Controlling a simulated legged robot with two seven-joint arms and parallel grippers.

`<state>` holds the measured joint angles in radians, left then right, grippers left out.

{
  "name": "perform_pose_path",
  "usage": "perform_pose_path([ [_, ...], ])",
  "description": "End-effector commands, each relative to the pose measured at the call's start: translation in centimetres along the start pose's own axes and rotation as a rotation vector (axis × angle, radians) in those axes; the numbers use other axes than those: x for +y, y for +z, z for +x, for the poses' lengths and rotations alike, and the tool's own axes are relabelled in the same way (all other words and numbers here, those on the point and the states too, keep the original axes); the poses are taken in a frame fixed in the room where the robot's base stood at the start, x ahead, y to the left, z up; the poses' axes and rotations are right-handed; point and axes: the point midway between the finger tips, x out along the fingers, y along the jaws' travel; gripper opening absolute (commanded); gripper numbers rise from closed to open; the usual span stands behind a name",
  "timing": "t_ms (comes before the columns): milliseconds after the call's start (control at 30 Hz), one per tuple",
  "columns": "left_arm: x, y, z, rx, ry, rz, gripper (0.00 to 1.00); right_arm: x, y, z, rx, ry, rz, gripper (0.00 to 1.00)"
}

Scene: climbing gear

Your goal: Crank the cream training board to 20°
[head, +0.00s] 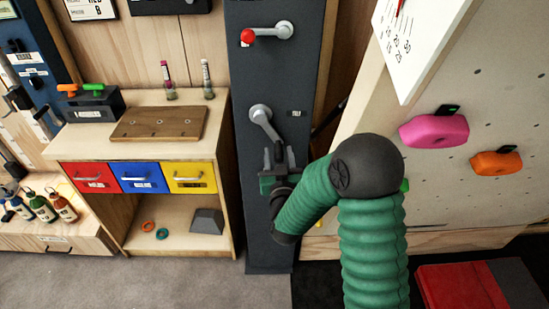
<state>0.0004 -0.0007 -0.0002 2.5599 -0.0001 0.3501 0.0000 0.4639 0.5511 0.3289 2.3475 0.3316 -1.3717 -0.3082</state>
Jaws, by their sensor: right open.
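The cream training board (455,165) stands at the right with coloured holds on it. A white angle scale (410,40) with printed numbers is at its upper left; a red pointer shows at the top edge, its reading cut off. A dark upright post (240,190) carries two grey cranks. The upper crank (284,30) has a red knob pointing left. The lower crank (261,115) slants down to the right, and its handle end is hidden at my gripper. My right gripper (277,157) is open at that end; contact cannot be told. My left gripper is out of view.
A wooden cabinet (138,228) with red, blue and yellow drawers stands left of the post. A pink hold (434,131) and an orange hold (496,162) stick out from the board. A red and black pad (462,286) lies at lower right. Grey floor (190,278) is clear in front.

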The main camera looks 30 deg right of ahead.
Motion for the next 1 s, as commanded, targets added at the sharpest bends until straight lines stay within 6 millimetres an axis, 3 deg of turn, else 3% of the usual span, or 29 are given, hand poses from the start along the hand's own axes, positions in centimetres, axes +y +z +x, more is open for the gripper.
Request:
perform_pose_path([
  [333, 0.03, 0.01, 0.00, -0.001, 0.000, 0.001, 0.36, -0.87, -0.55, 0.15, 0.008, -0.002, -0.009, 0.48],
  [700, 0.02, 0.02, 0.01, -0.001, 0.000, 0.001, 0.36, -0.53, -0.11, 0.52, 0.001, -0.006, -0.003, 0.00],
  [1000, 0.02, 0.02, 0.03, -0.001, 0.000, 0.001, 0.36, -0.57, -0.05, 0.51, 0.000, -0.002, -0.006, 0.00],
])
